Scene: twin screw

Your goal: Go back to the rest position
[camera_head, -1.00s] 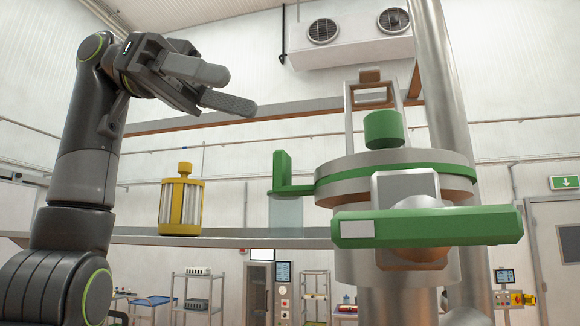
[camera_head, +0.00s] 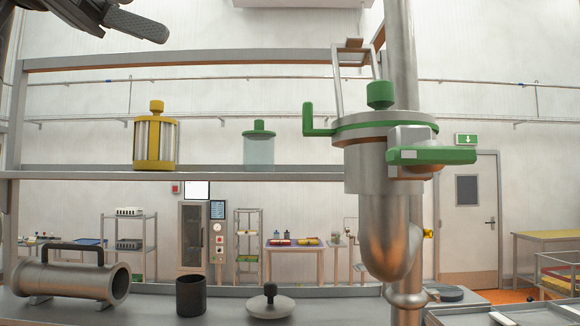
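My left gripper (camera_head: 122,20) is at the top left edge of the view, partly cut off. One finger shows clearly and points right; the gap between the fingers cannot be judged. It is in the air, apart from the objects, and nothing shows in it. My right gripper is not in view. The metal vessel (camera_head: 388,225) with a green-rimmed lid, a green knob and a green handle (camera_head: 432,155) stands on the right. A yellow caged cylinder (camera_head: 155,140) and a clear jar with a green lid (camera_head: 259,148) stand on the shelf.
The shelf (camera_head: 80,173) crosses the view at mid height. Below, a metal cylinder with a black handle (camera_head: 72,278), a black cup (camera_head: 191,296) and a round lid with a knob (camera_head: 270,302) rest on the grey bench (camera_head: 345,310). A vertical pipe (camera_head: 401,60) rises behind the vessel.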

